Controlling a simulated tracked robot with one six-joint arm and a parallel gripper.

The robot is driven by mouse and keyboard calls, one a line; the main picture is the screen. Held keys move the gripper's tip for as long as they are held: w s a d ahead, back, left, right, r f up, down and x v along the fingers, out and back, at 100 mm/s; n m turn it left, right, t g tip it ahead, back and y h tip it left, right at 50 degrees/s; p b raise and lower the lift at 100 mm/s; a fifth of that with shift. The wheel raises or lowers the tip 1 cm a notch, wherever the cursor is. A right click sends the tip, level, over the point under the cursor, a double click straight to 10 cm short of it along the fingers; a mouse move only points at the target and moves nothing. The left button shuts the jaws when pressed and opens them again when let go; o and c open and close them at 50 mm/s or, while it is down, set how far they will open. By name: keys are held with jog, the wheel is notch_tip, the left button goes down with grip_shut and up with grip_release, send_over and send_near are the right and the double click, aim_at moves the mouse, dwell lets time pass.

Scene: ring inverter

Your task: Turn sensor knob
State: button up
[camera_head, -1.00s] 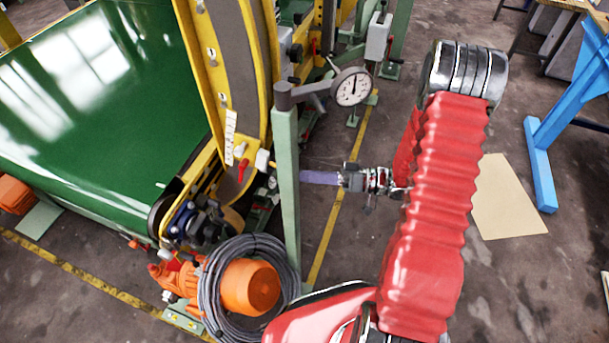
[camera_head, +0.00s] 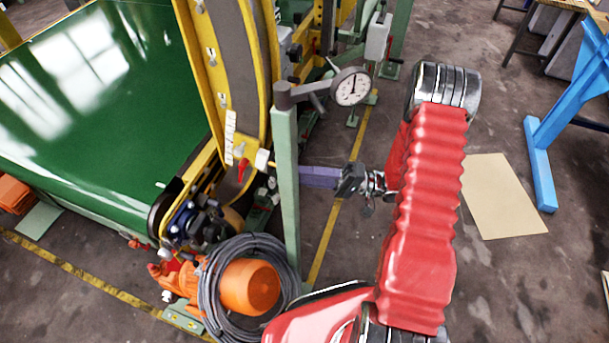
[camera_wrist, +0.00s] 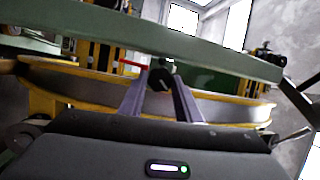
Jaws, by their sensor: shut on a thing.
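The sensor knob (camera_wrist: 160,77) is a small dark knob between my fingertips in the wrist view, in front of the yellow-rimmed ring. My gripper (camera_wrist: 159,83) is shut on it, with one purple-grey finger on each side. In the head view my gripper's purple fingers (camera_head: 319,177) point left, towards the green post. Their tips and the knob cannot be made out clearly there, near or behind the post.
The green post (camera_head: 286,190) stands close to my fingers and carries a round dial gauge (camera_head: 351,87). A red lever (camera_head: 243,170) is on the yellow ring frame (camera_head: 205,75). An orange motor (camera_head: 250,287) with coiled cable (camera_head: 217,303) sits below.

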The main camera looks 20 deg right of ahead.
jog(key=shift+w+f+m+t+y, duration=0.1)
jog(key=shift+f+m+t+y, duration=0.05)
jog(key=shift+m, duration=0.5)
jog(key=shift+w+f+m+t+y, duration=0.1)
jog(key=shift+m+t+y, duration=0.05)
jog(key=shift+m, duration=0.5)
jog(key=shift+s, duration=0.1)
jog(key=o, duration=0.8)
jog(key=v, duration=1.3)
jog(key=shift+d+f, duration=0.25)
jog(key=shift+d, duration=0.1)
jog(key=shift+m, duration=0.3)
